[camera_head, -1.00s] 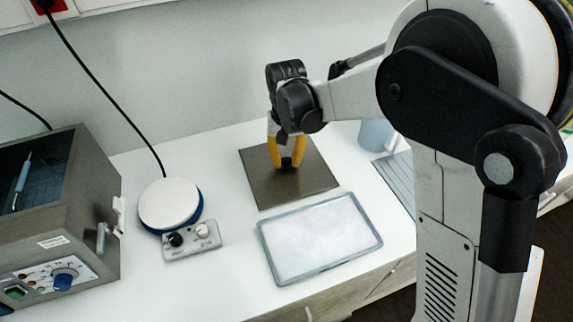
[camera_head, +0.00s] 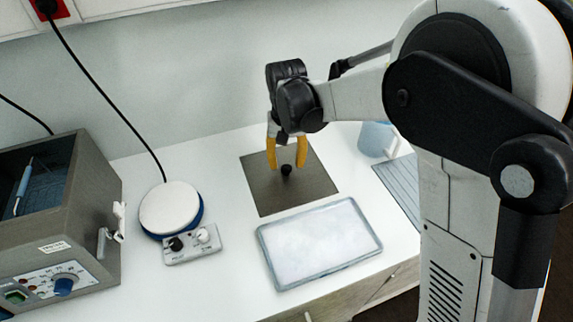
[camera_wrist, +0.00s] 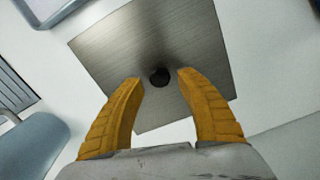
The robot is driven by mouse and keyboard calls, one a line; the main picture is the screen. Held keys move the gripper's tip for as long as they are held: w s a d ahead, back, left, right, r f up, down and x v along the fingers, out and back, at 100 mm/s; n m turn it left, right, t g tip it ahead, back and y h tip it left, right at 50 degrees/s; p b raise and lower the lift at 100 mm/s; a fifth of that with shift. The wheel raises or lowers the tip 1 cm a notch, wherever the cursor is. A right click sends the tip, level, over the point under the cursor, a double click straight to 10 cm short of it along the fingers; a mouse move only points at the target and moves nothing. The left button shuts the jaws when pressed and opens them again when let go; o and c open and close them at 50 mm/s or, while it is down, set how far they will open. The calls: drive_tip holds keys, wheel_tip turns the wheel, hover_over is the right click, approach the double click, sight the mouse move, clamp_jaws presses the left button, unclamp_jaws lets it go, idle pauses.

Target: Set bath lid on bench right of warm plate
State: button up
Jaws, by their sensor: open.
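The bath lid (camera_head: 303,194) is a square, dark metal plate with a small black knob (camera_head: 286,169) at its middle. It lies flat on the white bench, to the right of the warm plate (camera_head: 170,208), a round white disc with a blue rim and a grey control box. My gripper (camera_head: 287,168) is open above the lid, with its yellow fingers on either side of the knob and apart from it. The wrist view shows the lid (camera_wrist: 110,45) and the knob (camera_wrist: 159,77) between and just beyond the open fingertips.
A shallow tray (camera_head: 318,278) with a pale white surface lies in front of the lid. An open grey box unit (camera_head: 75,215) with dials stands at the left. A blue-grey cup (camera_head: 375,139) and a ribbed mat (camera_head: 399,187) are at the right.

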sight(286, 167)
wheel_tip(286, 167, up, 10)
drive_tip(key=p, duration=0.3)
drive_tip(key=s+d+r+m+t, duration=0.1)
drive_tip(key=s+d+r+t, duration=0.2)
drive_tip(key=d, duration=0.4)
drive_tip(key=s+d+r, duration=0.4)
drive_tip(key=d+r, duration=0.1)
drive_tip(key=d, duration=0.1)
drive_tip(key=s+d+f+m+t, duration=0.1)
drive_tip(key=s+d+t, duration=0.3)
drive_tip(key=s+d, duration=0.6)
drive_tip(key=shift+s+d+f, duration=0.35)
drive_tip(key=shift+s+d, duration=0.05)
drive_tip(key=shift+d, duration=0.25)
